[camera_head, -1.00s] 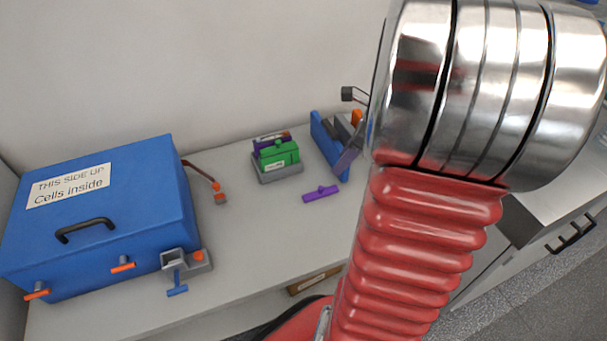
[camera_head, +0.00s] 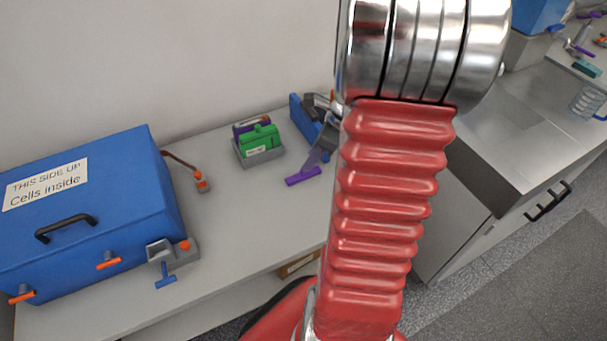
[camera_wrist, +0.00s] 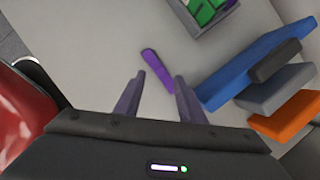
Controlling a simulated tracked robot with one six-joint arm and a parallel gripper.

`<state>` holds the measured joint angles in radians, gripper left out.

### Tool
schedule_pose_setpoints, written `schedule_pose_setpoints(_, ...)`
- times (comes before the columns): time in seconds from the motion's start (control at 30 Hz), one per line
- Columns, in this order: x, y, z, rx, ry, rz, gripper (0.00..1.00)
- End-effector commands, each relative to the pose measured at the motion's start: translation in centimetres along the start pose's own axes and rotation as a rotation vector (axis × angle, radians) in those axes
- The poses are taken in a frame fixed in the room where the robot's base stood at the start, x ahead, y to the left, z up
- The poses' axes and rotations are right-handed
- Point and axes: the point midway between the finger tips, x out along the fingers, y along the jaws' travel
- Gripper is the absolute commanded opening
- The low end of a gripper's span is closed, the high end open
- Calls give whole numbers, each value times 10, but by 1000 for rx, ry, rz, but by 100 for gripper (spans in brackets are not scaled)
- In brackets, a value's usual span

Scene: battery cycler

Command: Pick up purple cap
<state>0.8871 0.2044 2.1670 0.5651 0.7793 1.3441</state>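The purple cap (camera_head: 303,177) lies on the grey bench top, a thin bar shape. It also shows in the wrist view (camera_wrist: 155,64), just ahead of my gripper (camera_wrist: 159,80). My gripper's two dark fingers are apart with nothing held between them. The near end of the cap reaches between the fingertips, close to the right one. I cannot tell how high the fingertips are above it. In the head view my gripper (camera_head: 315,157) is partly hidden behind my red arm, and one finger shows just beside the cap.
A grey tray (camera_head: 262,160) with green and purple parts stands behind the cap. A blue block (camera_head: 301,118) is close by, with grey and orange parts (camera_wrist: 287,118) beside it. A large blue box (camera_head: 110,200) and a small clamp fixture (camera_head: 180,255) are left. Bench between is clear.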

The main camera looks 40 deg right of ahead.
Motion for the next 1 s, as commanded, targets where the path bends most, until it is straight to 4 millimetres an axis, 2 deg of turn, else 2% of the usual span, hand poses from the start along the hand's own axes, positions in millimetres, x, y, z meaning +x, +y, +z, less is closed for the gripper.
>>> schedule_pose_setpoints(0.1, 7, 0, 0, 0, 0, 1, 36)
schedule_pose_setpoints(0.53, 13, 0, 0, 1, 0, 1, 36)
schedule_pose_setpoints(0.9, 54, -2, -3, 2, 0, 2, 36)
schedule_pose_setpoints(1.0, 59, -3, -3, 2, 1, 0, 36)
